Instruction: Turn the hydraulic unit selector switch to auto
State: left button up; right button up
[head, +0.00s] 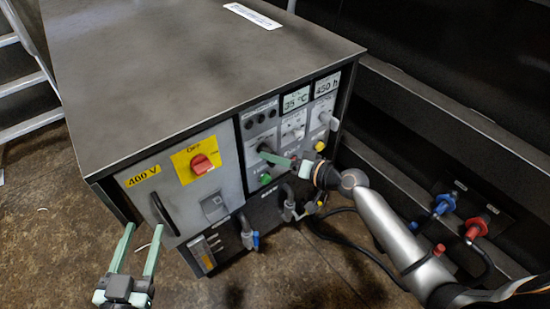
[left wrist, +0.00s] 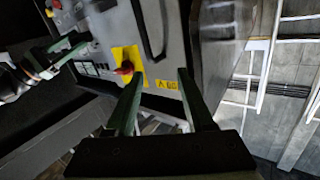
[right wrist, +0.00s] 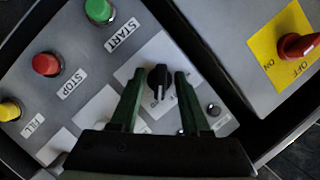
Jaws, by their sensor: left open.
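The selector switch, a black knob (right wrist: 160,85) on a white label plate, sits just beyond and between the fingertips of my right gripper (right wrist: 160,72). The fingers are apart, and I cannot tell whether one touches the knob. The pointer's setting and label text are too unclear to read. In the head view the right gripper (head: 278,160) reaches the front panel of the hydraulic unit (head: 190,65) from the right, partly hiding the switch. My left gripper (head: 143,230) is open and empty in front of the unit's left side; it also shows in the left wrist view (left wrist: 160,73).
Near the switch are green START (right wrist: 99,10), red STOP (right wrist: 46,64) and yellow FILL (right wrist: 9,110) buttons. A red rotary switch (head: 201,164) on a yellow plate and a black handle (head: 164,214) are on the left door. Hoses and blue and red couplings (head: 444,205) lie right.

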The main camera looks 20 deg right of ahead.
jog(key=shift+s+d+r, duration=0.1)
jog(key=shift+s+d, duration=0.2)
jog(key=shift+s, duration=0.1)
pick_arm(q)
jog(key=f, duration=0.1)
jog(key=f+g, duration=0.1)
jog(key=f, duration=0.1)
jog(key=shift+s, duration=0.3)
pick_arm(e)
jog(key=v, duration=1.1)
jog(key=shift+s, duration=0.25)
pick_arm(q)
jog(key=shift+r, duration=0.15)
pick_arm(e)
jog(key=shift+d, duration=0.1)
